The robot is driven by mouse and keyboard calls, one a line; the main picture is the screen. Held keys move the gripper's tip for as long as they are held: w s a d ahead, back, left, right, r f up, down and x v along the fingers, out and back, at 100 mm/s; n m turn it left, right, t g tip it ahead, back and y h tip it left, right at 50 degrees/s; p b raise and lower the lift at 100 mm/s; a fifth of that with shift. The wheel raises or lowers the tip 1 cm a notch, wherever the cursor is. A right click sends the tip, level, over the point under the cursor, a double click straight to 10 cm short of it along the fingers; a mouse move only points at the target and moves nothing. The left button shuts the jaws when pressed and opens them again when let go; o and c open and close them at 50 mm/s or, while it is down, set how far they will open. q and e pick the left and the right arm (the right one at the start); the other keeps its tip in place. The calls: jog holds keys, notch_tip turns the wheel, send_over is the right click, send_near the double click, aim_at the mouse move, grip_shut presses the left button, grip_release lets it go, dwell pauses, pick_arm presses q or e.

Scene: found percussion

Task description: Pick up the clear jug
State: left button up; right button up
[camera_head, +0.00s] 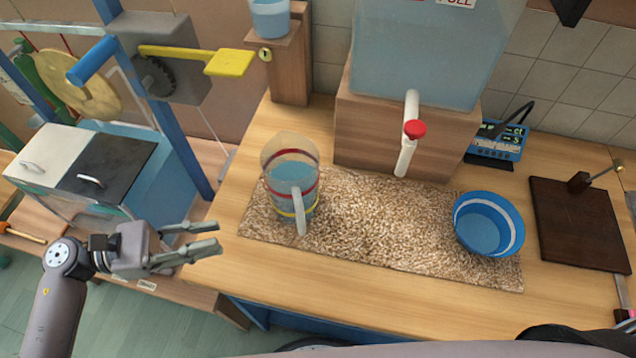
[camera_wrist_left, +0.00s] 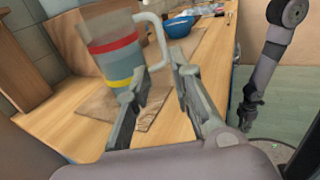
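The clear jug (camera_head: 288,172) stands upright on the speckled mat (camera_head: 360,228), at the mat's left end. It has red and yellow bands, a white handle towards the front and bluish contents or tint low down. In the left wrist view the jug (camera_wrist_left: 112,55) is just beyond my fingertips, with its handle at upper right. My left gripper (camera_head: 217,237) is open and empty, left of and nearer than the jug, not touching it. Its two fingers (camera_wrist_left: 160,76) are spread in the wrist view. My right gripper (camera_wrist_left: 245,115) shows small at the right; its opening is unclear.
A blue bowl (camera_head: 487,224) sits at the mat's right end. A dark board (camera_head: 578,225) lies farther right. The counter's front strip is clear.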

pick_arm(q)
jog(key=p, duration=0.5)
send_near(301, 222)
jog(key=w+d, duration=0.1)
jog(key=d, duration=0.3)
jog(key=d+p, duration=0.2)
jog(key=d, duration=0.1)
jog(key=d+f+p, duration=0.1)
jog(key=d, duration=0.1)
jog(key=shift+w+d+f, duration=0.1)
jog(key=shift+w+d, duration=0.1)
jog(key=shift+w, duration=0.2)
jog(key=shift+d, duration=0.3)
jog(key=shift+f, duration=0.15)
grip_shut()
